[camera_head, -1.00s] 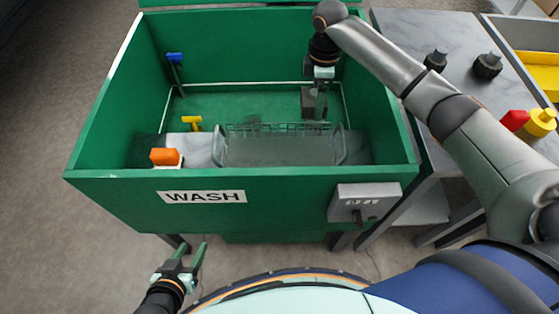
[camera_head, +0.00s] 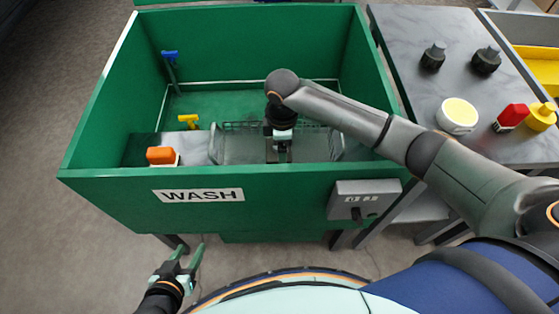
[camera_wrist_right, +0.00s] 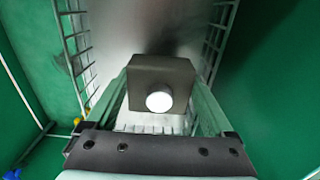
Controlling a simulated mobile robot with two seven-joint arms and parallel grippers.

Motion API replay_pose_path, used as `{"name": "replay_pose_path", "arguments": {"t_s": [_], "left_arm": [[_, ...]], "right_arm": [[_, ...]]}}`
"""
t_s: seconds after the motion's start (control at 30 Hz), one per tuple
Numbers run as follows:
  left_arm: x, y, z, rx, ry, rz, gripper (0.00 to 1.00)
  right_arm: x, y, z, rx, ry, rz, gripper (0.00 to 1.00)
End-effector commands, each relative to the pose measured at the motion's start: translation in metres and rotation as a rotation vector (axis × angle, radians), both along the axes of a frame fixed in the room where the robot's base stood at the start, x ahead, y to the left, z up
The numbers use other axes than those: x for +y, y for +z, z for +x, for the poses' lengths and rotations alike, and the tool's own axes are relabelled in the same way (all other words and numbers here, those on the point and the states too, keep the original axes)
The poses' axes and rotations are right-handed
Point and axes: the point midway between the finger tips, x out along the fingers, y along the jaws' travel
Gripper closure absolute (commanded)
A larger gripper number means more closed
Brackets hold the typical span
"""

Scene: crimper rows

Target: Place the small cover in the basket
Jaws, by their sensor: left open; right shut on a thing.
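The small cover is a dark grey box-like piece with a round pale boss, seen in the right wrist view (camera_wrist_right: 150,78). My right gripper (camera_head: 280,152) is shut on it, with one finger on each side. The wire basket (camera_head: 240,147) stands in the green wash tub, and its side walls show left and right of the cover in the right wrist view (camera_wrist_right: 82,62). The cover is over or within the basket; I cannot tell how far its underside is from the floor. My left gripper (camera_head: 186,261) is open and empty, outside the tub's front.
The green tub's front wall (camera_head: 110,185) and side walls surround the basket. A blue-handled tool (camera_head: 170,56), a yellow tool (camera_head: 189,120) and an orange brush (camera_head: 160,155) are inside. A grey table (camera_head: 450,75) at right holds black knobs and red, yellow and white items.

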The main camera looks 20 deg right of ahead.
Motion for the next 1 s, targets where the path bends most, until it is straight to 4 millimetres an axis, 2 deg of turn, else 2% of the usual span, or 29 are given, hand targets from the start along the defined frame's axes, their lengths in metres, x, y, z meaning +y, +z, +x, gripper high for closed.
{"name": "replay_pose_path", "arguments": {"t_s": [0.1, 0.23, 0.63, 0.67, 0.77, 1.0], "left_arm": [[0.0, -0.006, 0.0, 0.0, 0.001, 0.001, 0.5], [0.001, -0.009, 0.0, -0.001, 0.002, 0.001, 0.5], [0.002, -0.004, 0.0, -0.007, 0.003, 0.0, 0.5], [0.002, -0.004, 0.0, -0.007, 0.003, 0.0, 0.5], [0.002, -0.005, -0.001, -0.005, 0.003, 0.001, 0.5], [0.002, -0.007, -0.002, 0.0, 0.002, 0.002, 0.5]], "right_arm": [[0.01, -0.02, -0.007, 0.004, 0.002, 0.002, 0.95], [0.008, -0.039, -0.006, 0.001, 0.0, 0.0, 0.95], [0.008, -0.044, -0.005, 0.0, 0.002, 0.001, 0.95], [0.008, -0.045, -0.006, 0.001, 0.002, 0.0, 0.11], [0.008, -0.045, -0.006, 0.001, 0.002, 0.0, 0.0], [0.008, -0.044, -0.006, 0.001, 0.002, 0.0, 0.0]]}}
